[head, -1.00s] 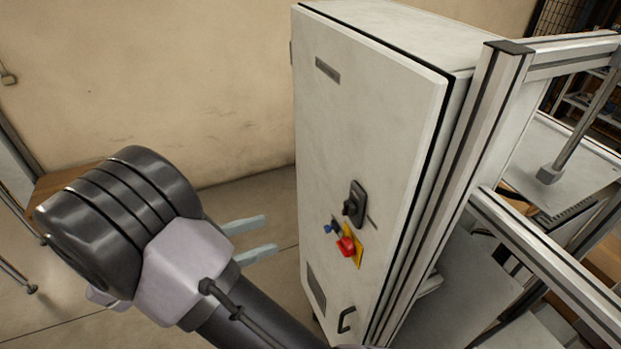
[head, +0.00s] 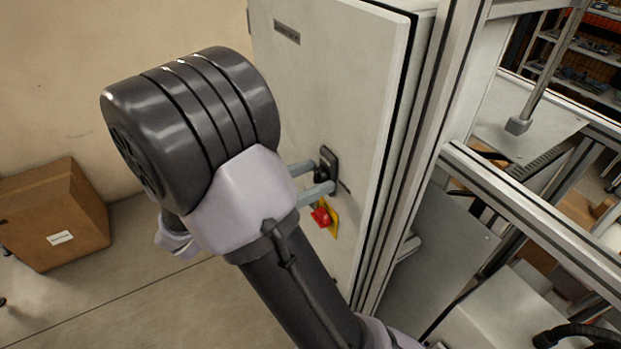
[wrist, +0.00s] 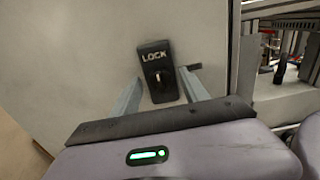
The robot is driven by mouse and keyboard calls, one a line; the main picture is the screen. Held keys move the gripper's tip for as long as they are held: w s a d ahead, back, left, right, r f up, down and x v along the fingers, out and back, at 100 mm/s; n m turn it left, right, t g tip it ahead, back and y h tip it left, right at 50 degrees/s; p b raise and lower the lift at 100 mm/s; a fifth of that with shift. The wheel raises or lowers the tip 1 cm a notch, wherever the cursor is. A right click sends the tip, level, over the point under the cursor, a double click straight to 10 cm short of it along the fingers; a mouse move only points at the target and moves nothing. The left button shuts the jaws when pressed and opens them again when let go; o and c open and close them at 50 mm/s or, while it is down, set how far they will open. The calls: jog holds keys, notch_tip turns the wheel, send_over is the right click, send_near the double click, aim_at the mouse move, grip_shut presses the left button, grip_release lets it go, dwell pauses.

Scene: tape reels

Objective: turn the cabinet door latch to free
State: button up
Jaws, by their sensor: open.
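The cabinet door (head: 340,80) is a pale, upright panel and looks shut. Its latch (head: 327,168) is a black plate with a turning knob, right in front of my gripper (head: 318,180). In the wrist view the latch (wrist: 158,72) shows the word LOCK above the knob, with a light mark on the knob. My gripper (wrist: 160,97) is open, its two fingers on either side of the latch. Whether the fingertips touch the door or the knob I cannot tell.
A red knob on a yellow plate (head: 330,218) sits just below the latch. A metal frame post (head: 425,130) stands right of the cabinet. A cardboard box (head: 55,215) is on the floor at left. Floor between box and cabinet is clear.

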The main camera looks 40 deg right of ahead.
grip_shut()
jog(key=shift+m, duration=0.4)
jog(key=m+p, duration=0.2)
jog(key=m, duration=0.1)
jog(key=shift+r, duration=0.1)
jog(key=m, duration=0.8)
jog(key=m+b, duration=0.1)
jog(key=m, duration=0.1)
jog(key=shift+f+m, duration=0.2)
jog(key=shift+m, duration=0.2)
jog(key=shift+m+b, duration=0.6)
jog(key=shift+m, duration=1)
jog(key=shift+r, duration=0.1)
